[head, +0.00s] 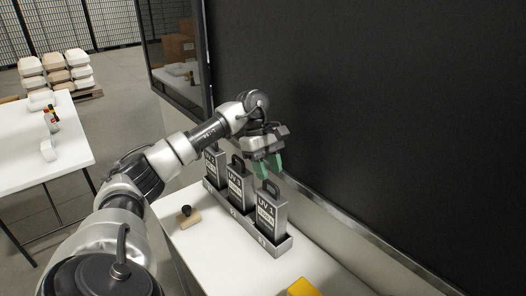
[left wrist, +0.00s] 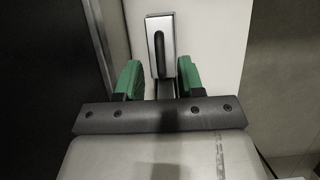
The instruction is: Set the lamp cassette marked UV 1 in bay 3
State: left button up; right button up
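Three grey lamp cassettes with black handles stand upright in a grey rack (head: 232,216). The front-right cassette (head: 270,212) has a label that seems to read UV 1; its handle is just below my left gripper. The middle cassette (head: 239,188) and the back-left cassette (head: 213,166) have labels too small to read surely. My left gripper (head: 268,168) is open, its green fingertips apart and empty above the front-right cassette. In the left wrist view a silver block with a dark slot (left wrist: 160,47), apparently a cassette top, lies between and beyond the fingers. My right gripper is out of view.
A yellow object (head: 302,287) is at the bottom edge. A dark panel (head: 380,120) rises close behind the rack. Another white table (head: 70,145) stands left.

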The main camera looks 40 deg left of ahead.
pick_arm(q)
jog(key=v, duration=0.7)
jog(key=shift+r+b, duration=0.25)
jog(key=shift+b, duration=0.15)
jog(key=shift+f, duration=0.1)
